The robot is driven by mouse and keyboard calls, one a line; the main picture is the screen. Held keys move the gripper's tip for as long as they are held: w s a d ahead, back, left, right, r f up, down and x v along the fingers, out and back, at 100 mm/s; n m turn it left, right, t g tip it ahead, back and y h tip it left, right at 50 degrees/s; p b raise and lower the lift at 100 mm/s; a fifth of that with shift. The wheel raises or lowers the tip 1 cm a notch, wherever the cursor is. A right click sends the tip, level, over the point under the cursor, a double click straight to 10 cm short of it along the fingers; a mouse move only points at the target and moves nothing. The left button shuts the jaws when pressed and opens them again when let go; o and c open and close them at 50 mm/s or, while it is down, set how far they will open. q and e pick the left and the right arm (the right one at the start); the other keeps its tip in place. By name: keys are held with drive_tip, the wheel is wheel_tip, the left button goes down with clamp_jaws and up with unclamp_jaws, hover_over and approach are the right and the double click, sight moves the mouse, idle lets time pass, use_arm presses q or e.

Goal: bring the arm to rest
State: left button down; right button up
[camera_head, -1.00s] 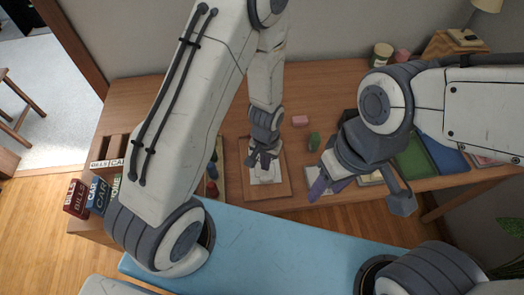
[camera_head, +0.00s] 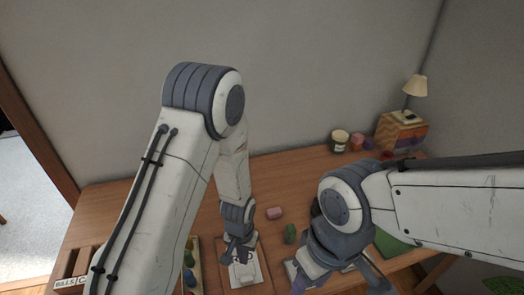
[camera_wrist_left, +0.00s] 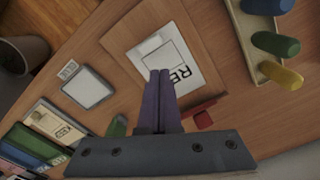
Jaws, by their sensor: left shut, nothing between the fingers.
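My left gripper (camera_head: 238,254) hangs over a white card on a wooden board (camera_head: 262,275) on the desk. In the left wrist view its purple fingers (camera_wrist_left: 161,98) are pressed together with nothing between them, in front of the card (camera_wrist_left: 182,60) with dark letters, partly hidden. The height of the fingertips above the card is hard to tell. My right gripper (camera_head: 300,284) is low at the right of the board, a purple finger showing; its opening is unclear.
A pink block (camera_head: 274,213) and a green piece (camera_head: 290,234) lie near the left gripper. A rack with coloured pegs (camera_wrist_left: 245,45) is beside the board. A jar (camera_head: 339,141) and a small drawer box with a lamp (camera_head: 402,130) stand at the back right.

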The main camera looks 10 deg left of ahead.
use_arm(q)
drive_tip(key=s+d+r+m, duration=0.2)
drive_tip(key=s+r, duration=0.6)
drive_tip(key=r, duration=0.4)
drive_tip(key=s+d+r+m+h, duration=0.1)
drive_tip(key=s+d+r+m, duration=0.2)
drive_tip(key=s+r, duration=0.5)
wheel_tip(320, 180, up, 4)
drive_tip(key=shift+d+r+m, duration=0.2)
drive_tip(key=shift+d+m, duration=0.15)
drive_tip(key=shift+m, duration=0.15)
